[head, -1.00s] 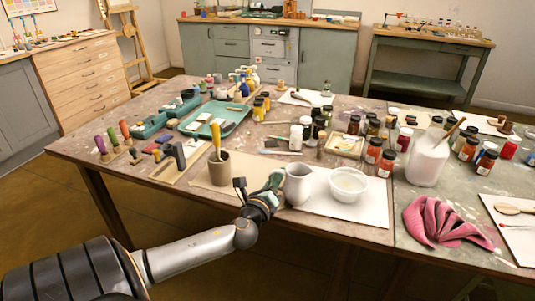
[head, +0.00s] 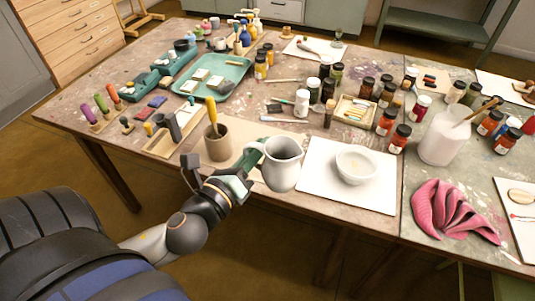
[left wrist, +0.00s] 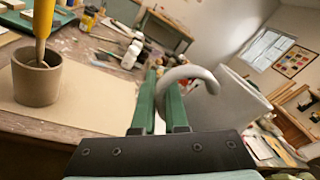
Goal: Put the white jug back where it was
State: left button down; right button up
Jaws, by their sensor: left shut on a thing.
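The white jug (head: 284,166) is at the near edge of the table, in front of the gap between a beige sheet and a white board (head: 345,200). It looks lifted and slightly tilted. My left gripper (head: 248,176) comes in from the left, its green fingers shut on the jug's handle. In the left wrist view, the handle (left wrist: 183,73) passes between the fingers (left wrist: 168,105) and the jug's pale body (left wrist: 232,112) is on the right. My right gripper is not in view.
A white bowl (head: 357,165) stands on the white board, right of the jug. A brown cup (head: 217,144) with a yellow-handled tool stands left of it. The beige sheet (head: 262,135) has bare room behind the jug. A pink cloth (head: 450,210) lies further right.

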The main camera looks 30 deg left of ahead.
pick_arm(q)
jog(key=w+a+f+b, duration=0.1)
jog(key=w+a+f, duration=0.1)
jog(key=w, duration=0.1)
jog(key=w+a+f+b, duration=0.1)
jog(key=w+a+f, duration=0.1)
jog(key=w+f, duration=0.1)
jog(key=w+a+f+b, duration=0.1)
jog(key=w+a+f, duration=0.2)
jog(key=w, duration=0.1)
jog(key=shift+w+f, duration=0.25)
jog(key=shift+w, duration=0.15)
jog(key=shift+w+a+f+b, duration=0.15)
jog(key=shift+w+f+b, duration=0.1)
jog(key=shift+f+b, duration=0.15)
notch_tip(320, 180, down, 3)
jog(key=shift+w+a+r+b, duration=0.1)
jog(key=shift+w+r+b, duration=0.05)
jog(key=shift+b, duration=0.6)
jog(key=shift+f, duration=0.4)
jog(key=shift+r, duration=0.15)
jog(key=c, duration=0.9)
grip_release()
jog(key=shift+f, duration=0.2)
jog(key=shift+c, duration=0.2)
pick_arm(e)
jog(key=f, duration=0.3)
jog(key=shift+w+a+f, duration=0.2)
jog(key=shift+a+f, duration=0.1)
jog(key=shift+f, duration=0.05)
